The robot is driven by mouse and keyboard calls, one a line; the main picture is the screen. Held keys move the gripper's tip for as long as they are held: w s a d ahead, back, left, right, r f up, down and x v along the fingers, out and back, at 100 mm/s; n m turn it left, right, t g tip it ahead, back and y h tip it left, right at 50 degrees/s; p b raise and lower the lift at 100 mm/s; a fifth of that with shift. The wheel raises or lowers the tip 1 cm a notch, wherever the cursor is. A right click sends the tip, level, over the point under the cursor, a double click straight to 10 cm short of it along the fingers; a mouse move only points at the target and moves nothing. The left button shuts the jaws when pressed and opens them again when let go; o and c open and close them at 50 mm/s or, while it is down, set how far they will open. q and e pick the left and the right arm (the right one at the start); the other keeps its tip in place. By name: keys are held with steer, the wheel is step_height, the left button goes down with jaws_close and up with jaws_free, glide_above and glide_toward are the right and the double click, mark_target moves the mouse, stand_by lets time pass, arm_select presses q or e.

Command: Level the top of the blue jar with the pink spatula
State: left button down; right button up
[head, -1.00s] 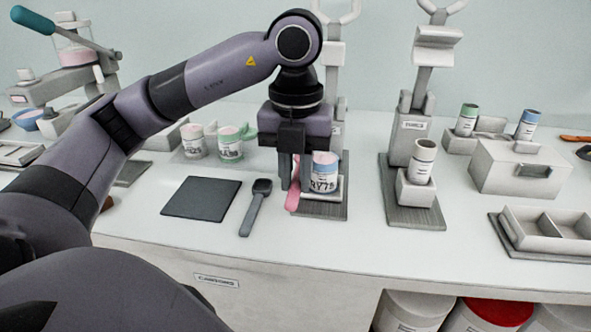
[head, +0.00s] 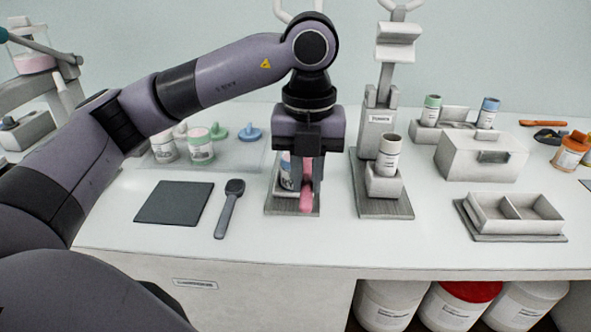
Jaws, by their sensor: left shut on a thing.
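My left gripper (head: 307,174) is shut on the pink spatula (head: 306,199), which points downward at the front of the left stand. The jar (head: 285,171) sits on this stand (head: 281,204), mostly hidden behind the gripper fingers; its blue band showed in the earlier frame. The spatula now hangs at the jar's right side. I cannot tell whether it touches the jar, and the jar's top is hidden. My right gripper is not in view.
A dark mat (head: 174,202) and a dark scoop (head: 229,208) lie to the left. A blue lid (head: 250,133) lies behind. A second stand (head: 384,204) with a white jar (head: 388,158) is close on the right. The front counter strip is clear.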

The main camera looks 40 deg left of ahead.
arm_select(q)
steer(key=shift+w+d, duration=0.1)
steer(key=shift+d, duration=0.1)
steer(key=shift+s+a+b, duration=0.85)
steer(key=shift+s+a, duration=0.9)
steer(key=shift+a, duration=1.05)
steer(key=shift+r+p, duration=2.1)
steer(key=shift+r, duration=0.4)
